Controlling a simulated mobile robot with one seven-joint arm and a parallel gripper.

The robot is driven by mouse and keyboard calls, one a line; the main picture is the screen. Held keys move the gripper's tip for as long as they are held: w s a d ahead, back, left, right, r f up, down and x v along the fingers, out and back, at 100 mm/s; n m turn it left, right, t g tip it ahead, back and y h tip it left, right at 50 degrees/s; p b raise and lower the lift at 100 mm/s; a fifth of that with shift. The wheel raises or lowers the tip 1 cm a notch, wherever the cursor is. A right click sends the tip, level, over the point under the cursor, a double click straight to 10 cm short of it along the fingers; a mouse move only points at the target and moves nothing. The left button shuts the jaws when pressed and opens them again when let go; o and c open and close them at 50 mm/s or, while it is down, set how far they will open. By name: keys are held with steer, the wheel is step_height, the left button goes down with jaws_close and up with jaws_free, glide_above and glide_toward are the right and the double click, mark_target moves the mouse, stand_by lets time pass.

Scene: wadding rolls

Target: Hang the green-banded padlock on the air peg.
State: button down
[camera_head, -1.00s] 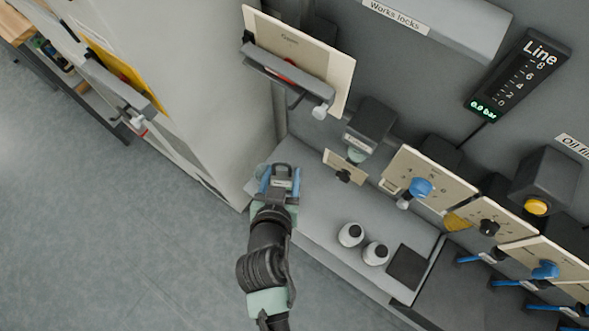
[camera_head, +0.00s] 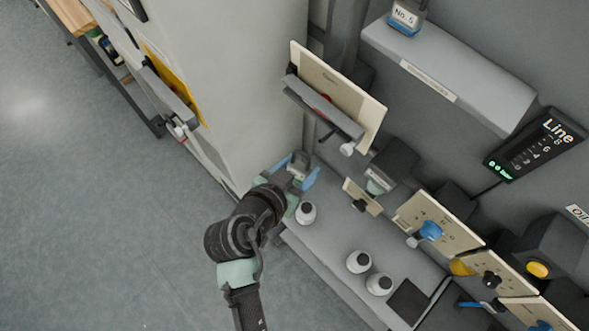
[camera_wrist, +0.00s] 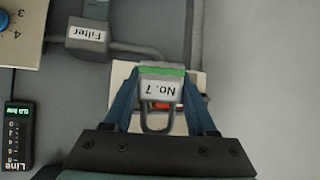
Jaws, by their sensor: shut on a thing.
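My gripper (camera_head: 298,172) is shut on the grey padlock (camera_head: 299,161), above the left end of the grey ledge. In the wrist view the padlock (camera_wrist: 162,88) shows a green band, a white "No. 7" label and its shackle, between the blue fingertips (camera_wrist: 165,100). The picture is upside down there. Behind the padlock is a cream plate (camera_wrist: 125,72) with a red part, mostly covered. In the head view a cream board (camera_head: 362,97) with a dark bracket and a white-tipped knob (camera_head: 347,149) is up and right of my gripper. No peg is readably labelled air.
A blue-banded "No. 5" padlock (camera_head: 405,17) sits on the upper shelf (camera_head: 450,70). Panels with knobs line the right. The Line gauge (camera_head: 535,145) hangs there. Open floor is left.

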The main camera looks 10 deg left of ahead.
mark_target(309, 166)
steer(key=w+d+f+b, duration=0.1)
steer(key=w+d, duration=0.3)
steer(key=w, duration=0.2)
steer(key=shift+w+d+f, duration=0.15)
steer(key=shift+d+f, duration=0.05)
stand_by(0.6)
stand_by(0.7)
steer(key=shift+c, duration=0.6)
jaws_free()
steer(key=b+v, duration=0.3)
steer(key=v, duration=1)
steer(key=shift+f, duration=0.1)
